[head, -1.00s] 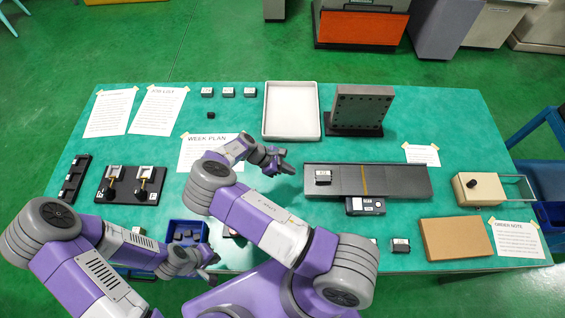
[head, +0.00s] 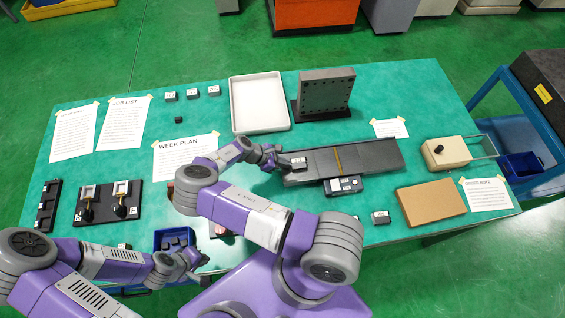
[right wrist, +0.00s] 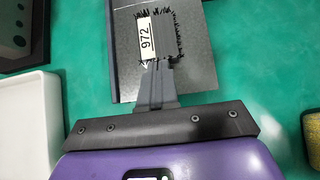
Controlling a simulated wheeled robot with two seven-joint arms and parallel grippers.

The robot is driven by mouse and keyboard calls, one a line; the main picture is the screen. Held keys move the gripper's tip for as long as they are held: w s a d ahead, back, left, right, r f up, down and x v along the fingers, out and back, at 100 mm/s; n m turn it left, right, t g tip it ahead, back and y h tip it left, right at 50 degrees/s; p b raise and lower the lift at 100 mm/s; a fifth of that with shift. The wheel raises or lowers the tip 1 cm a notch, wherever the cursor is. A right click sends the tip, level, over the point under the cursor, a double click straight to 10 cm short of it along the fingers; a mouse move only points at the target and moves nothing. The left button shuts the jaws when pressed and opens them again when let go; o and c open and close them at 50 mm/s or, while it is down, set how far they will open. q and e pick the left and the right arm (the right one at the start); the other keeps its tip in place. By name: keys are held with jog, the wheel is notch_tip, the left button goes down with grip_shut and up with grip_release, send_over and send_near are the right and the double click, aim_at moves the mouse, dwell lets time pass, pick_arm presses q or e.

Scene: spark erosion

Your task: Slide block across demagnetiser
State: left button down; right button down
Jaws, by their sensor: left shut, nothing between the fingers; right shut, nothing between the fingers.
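A small dark block (head: 299,163) with a white label lies near the left end of the long grey demagnetiser plate (head: 370,156), left of its yellow line. In the right wrist view the block (right wrist: 167,36) shows the label 972 and a dark, bristly fringe at its edges. My right gripper (head: 284,163) is shut and empty, its tips at the block's left side; the shut fingers (right wrist: 156,70) show there too. Whether they touch the block I cannot tell. My left gripper (head: 200,262) is shut and empty, low beside a blue bin (head: 158,243) at the table's front.
A control box (head: 343,186) sits at the plate's front edge. A white tray (head: 235,105) and an upright drilled plate (head: 326,92) stand behind. The plate right of the block is clear.

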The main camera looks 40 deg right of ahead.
aim_at(297, 163)
jog(key=s+d, duration=0.2)
jog(key=d, duration=0.2)
jog(key=s+d, duration=0.3)
jog(key=d, duration=0.2)
jog(key=s+d, duration=0.3)
jog(key=d, duration=0.2)
jog(key=shift+a, duration=0.1)
jog(key=shift+w+a, duration=0.25)
jog(key=shift+a, duration=0.1)
jog(key=a, duration=0.1)
jog(key=w+a, duration=0.1)
jog(key=shift+w+a, duration=0.25)
jog(key=shift+a, duration=0.1)
jog(key=v, duration=1)
jog(key=shift+s, duration=0.1)
